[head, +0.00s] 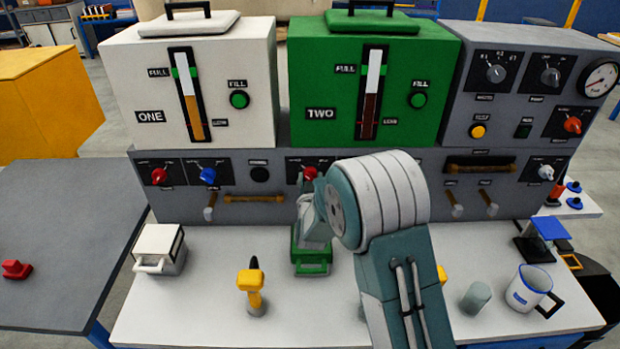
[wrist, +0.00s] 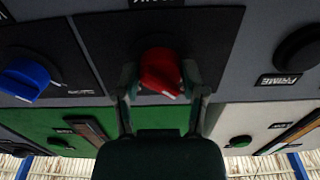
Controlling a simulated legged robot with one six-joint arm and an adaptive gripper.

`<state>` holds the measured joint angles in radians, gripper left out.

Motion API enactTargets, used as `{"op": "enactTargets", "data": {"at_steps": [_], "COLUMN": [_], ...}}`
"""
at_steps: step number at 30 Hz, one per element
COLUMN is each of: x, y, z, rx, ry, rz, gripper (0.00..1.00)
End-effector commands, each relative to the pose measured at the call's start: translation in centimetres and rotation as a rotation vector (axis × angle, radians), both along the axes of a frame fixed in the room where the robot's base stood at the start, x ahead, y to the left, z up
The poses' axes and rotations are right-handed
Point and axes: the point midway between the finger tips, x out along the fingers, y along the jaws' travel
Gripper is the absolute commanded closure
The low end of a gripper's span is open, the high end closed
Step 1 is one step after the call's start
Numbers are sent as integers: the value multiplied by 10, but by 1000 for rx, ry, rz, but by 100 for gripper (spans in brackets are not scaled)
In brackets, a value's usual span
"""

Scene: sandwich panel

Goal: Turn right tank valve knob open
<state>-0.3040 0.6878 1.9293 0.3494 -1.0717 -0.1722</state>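A red knob (head: 310,173) sits on the grey panel below the green tank TWO (head: 310,70); my arm partly covers that area. In the wrist view, which is upside down, the red knob (wrist: 160,70) is centred between the fingers of my gripper (wrist: 160,90). The fingers are open, one on each side of the knob, with a small gap showing. Its pointer tilts slightly. A blue knob (wrist: 25,75) is beside it in the wrist view; my arm hides it in the head view. My gripper (head: 310,190) reaches the panel from the front.
The white tank ONE (head: 220,60) stands left, with a red knob (head: 159,175) and a blue knob (head: 207,175) below. A black PRIME button (wrist: 300,48) is near my gripper. A yellow-handled tool (head: 251,285), a green box (head: 312,258) and a mug (head: 528,290) stand on the worktop.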

Motion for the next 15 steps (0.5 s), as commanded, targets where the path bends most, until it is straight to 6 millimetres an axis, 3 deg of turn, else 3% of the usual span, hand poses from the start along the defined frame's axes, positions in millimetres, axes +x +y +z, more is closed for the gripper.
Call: {"op": "enactTargets", "data": {"at_steps": [15], "x": [1], "y": [2], "z": [1], "rx": [76], "ry": [-3], "rz": [3], "gripper": [94]}}
